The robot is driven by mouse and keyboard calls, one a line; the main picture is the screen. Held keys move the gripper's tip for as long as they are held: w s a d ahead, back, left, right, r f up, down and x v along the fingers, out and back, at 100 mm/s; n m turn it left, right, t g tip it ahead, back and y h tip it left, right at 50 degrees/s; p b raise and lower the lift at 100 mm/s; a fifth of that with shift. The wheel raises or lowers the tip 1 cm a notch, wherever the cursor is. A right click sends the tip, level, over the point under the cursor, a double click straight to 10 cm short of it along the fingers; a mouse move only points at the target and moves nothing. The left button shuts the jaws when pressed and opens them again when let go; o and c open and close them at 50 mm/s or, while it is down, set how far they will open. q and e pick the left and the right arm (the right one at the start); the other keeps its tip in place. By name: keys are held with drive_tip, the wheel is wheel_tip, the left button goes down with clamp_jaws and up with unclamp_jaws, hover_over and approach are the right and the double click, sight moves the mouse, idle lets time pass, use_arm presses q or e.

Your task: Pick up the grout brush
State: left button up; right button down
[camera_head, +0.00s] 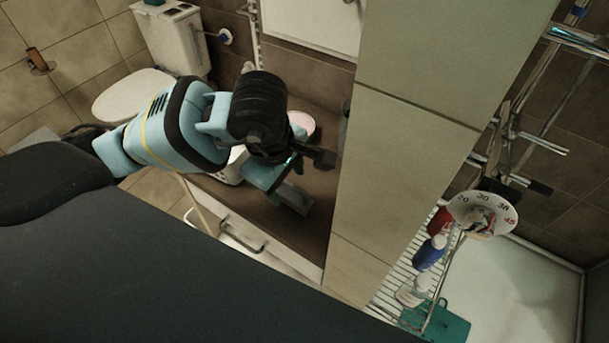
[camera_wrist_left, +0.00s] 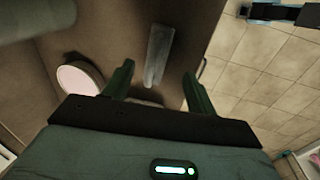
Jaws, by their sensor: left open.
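A narrow grey bar, which I take to be the grout brush (camera_wrist_left: 158,52), lies on the brown counter in the left wrist view. Its near end sits between and just beyond my open left fingers (camera_wrist_left: 156,78), with gaps on both sides. In the head view my left gripper (camera_head: 298,171) hangs over the counter, pointing down. The grey bar (camera_head: 294,198) shows there just below the fingers, partly hidden by them. Bristles cannot be made out. My left gripper holds nothing.
The brown counter (camera_head: 316,222) has a drawer front with a handle below. A round pink-topped thing (camera_head: 302,122) stands behind the gripper; it also shows in the wrist view (camera_wrist_left: 80,78). A tiled wall (camera_head: 400,150) stands close at right. A wire rack with bottles (camera_head: 432,252) is beyond.

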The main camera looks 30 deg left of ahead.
sight(290, 196)
use_arm(q)
drive_tip(key=shift+x, duration=3.05)
drive_tip(key=shift+s+a, duration=0.1)
drive_tip(key=shift+a, duration=0.05)
drive_tip(key=c, duration=1.1)
